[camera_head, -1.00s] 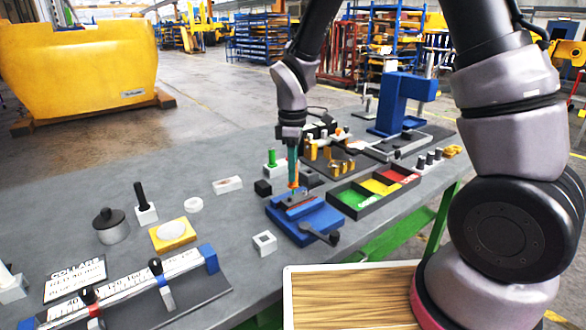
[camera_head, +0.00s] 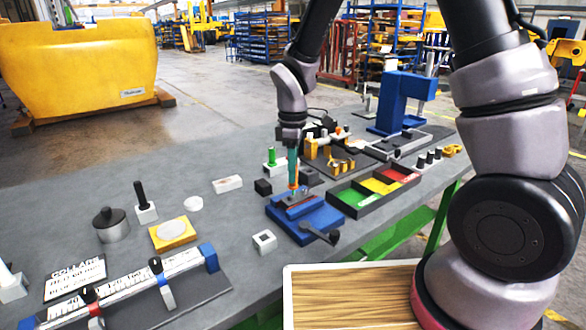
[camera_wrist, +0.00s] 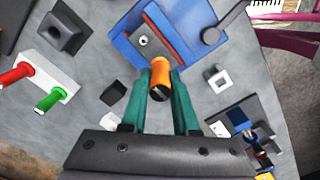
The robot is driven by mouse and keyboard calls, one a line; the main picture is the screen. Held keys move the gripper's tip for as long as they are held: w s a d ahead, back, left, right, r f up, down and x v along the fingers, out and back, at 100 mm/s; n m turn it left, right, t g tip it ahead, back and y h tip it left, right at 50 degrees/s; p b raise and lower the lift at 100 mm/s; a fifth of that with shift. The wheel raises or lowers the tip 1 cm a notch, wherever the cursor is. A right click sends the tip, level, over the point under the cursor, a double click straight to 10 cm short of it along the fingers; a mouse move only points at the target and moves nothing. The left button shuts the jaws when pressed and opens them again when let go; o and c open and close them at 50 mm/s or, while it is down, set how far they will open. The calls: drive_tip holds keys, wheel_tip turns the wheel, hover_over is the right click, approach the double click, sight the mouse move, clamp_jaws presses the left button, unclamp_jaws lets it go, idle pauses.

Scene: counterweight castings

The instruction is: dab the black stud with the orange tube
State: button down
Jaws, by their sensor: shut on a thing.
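My gripper (camera_wrist: 160,90) has teal fingers and is shut on the orange tube (camera_wrist: 160,72), which has a dark end. In the head view, my gripper (camera_head: 292,170) hangs over the blue vise fixture (camera_head: 315,222). In the wrist view, the tube's end lies close to the dark plate clamped in the fixture (camera_wrist: 128,50). A small stud with a light metal top (camera_wrist: 143,40) stands on that plate, just beyond the tube. I cannot tell whether it is the black stud, or whether the tube touches anything. A black peg (camera_head: 140,194) stands upright in a white block at the left.
The fixture's black handle (camera_head: 318,234) sticks out at its near right. A white hollow block (camera_head: 264,241), a black cube (camera_head: 263,187) and a red-yellow-green sectioned tray (camera_head: 374,190) stand around it. A white block with red and green pegs (camera_wrist: 45,75) is farther off.

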drive_tip(key=shift+s+f, duration=0.1)
drive_tip(key=shift+f, duration=0.5)
idle(1.4)
drive_tip(key=shift+r, duration=3.1)
